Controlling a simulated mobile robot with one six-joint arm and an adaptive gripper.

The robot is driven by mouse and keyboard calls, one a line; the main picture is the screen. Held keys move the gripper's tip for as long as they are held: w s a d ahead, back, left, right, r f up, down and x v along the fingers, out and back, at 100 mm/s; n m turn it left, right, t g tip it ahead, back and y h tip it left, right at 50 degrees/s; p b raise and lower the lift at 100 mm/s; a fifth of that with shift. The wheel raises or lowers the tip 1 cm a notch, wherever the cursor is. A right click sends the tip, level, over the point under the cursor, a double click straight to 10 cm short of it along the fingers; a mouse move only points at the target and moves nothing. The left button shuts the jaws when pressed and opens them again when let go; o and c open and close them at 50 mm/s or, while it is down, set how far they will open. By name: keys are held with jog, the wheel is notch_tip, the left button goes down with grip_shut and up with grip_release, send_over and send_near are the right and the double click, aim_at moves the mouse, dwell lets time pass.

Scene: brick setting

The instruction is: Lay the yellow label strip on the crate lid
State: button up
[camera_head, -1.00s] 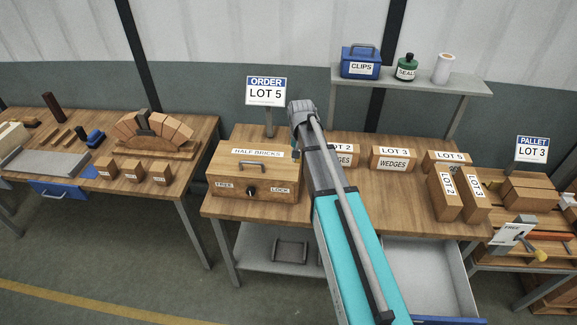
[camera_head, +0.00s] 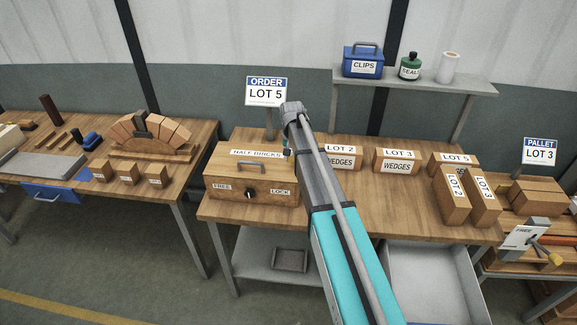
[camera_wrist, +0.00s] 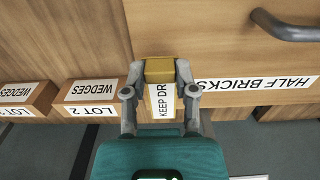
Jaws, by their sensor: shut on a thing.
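The wooden crate (camera_head: 228,171) stands on the middle bench, its lid (camera_head: 225,157) closed, with a grey handle and a white HALF BRICKS label. In the wrist view the lid (camera_wrist: 215,35) fills the upper right. My gripper (camera_wrist: 160,72) is shut on the yellow label strip (camera_wrist: 159,66), which bears white KEEP DRY lettering space, partly hidden by the fingers. The strip is over the lid, beside the HALF BRICKS label. I cannot tell whether it touches the lid.
The lid handle (camera_wrist: 285,30) stands up near the strip. LOT 2 wedge blocks (camera_wrist: 95,97) are close beside the crate. An ORDER LOT 5 sign (camera_head: 266,92) rises behind it. An open drawer (camera_head: 425,275) lies below.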

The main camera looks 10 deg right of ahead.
aim_at(291, 168)
jog(key=shift+w+f+b, duration=0.45)
jog(key=shift+f+b, duration=0.35)
jog(key=shift+f, duration=0.05)
jog(key=shift+f+b, duration=1.2)
jog(key=shift+f, duration=0.15)
jog(key=o, duration=0.7)
jog(key=shift+o, duration=0.2)
jog(key=shift+r, duration=0.25)
notch_tip(291, 168, up, 12)
jog(key=p, duration=1.2)
